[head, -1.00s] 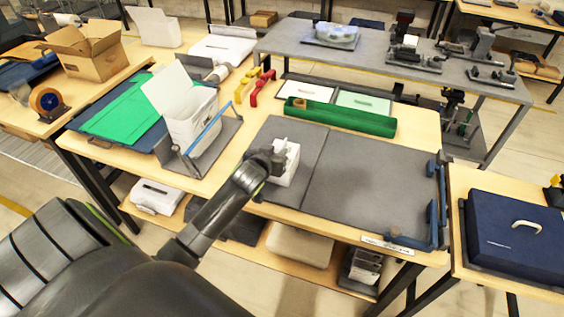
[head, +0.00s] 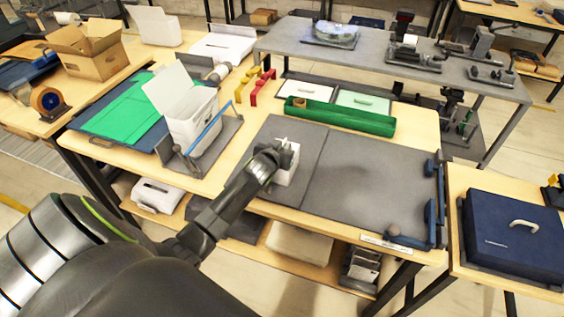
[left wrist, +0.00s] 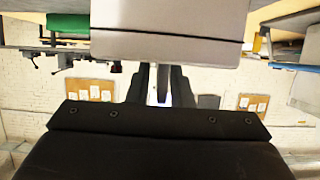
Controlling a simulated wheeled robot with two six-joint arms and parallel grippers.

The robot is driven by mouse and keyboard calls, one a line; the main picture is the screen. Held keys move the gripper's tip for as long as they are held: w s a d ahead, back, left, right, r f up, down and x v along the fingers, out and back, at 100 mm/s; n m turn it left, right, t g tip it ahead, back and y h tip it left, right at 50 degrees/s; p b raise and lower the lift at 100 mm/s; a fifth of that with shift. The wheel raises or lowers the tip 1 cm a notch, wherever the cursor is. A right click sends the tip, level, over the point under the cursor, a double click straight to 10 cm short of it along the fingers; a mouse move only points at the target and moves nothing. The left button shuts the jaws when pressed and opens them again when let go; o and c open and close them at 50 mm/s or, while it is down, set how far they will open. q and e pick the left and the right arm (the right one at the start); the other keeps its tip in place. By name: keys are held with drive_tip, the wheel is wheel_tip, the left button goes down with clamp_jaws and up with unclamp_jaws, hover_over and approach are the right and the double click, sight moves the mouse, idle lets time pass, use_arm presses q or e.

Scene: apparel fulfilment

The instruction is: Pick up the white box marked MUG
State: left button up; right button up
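A small white box (head: 287,172) stands on the left part of the grey mat (head: 350,190) on the middle table. No lettering on it is readable. My left gripper (head: 283,150) comes in from the left and is right at the box, and its dark wrist hides part of it. In the left wrist view the pale box (left wrist: 168,48) fills the top middle, with a dark line across it. The left fingers (left wrist: 161,85) stand apart below it with a bright gap between them, and the box is wider than that gap. The tips are hidden at the box's lower edge.
A white bin (head: 192,120) and green sheet (head: 120,110) lie left of the mat. A green tray (head: 340,117) lies behind, with red and yellow pieces (head: 260,87) beside it. A blue frame (head: 435,210) edges the mat's right. A navy case (head: 510,235) stands further right.

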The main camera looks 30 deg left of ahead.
use_arm(q)
clamp_jaws()
idle(1.1)
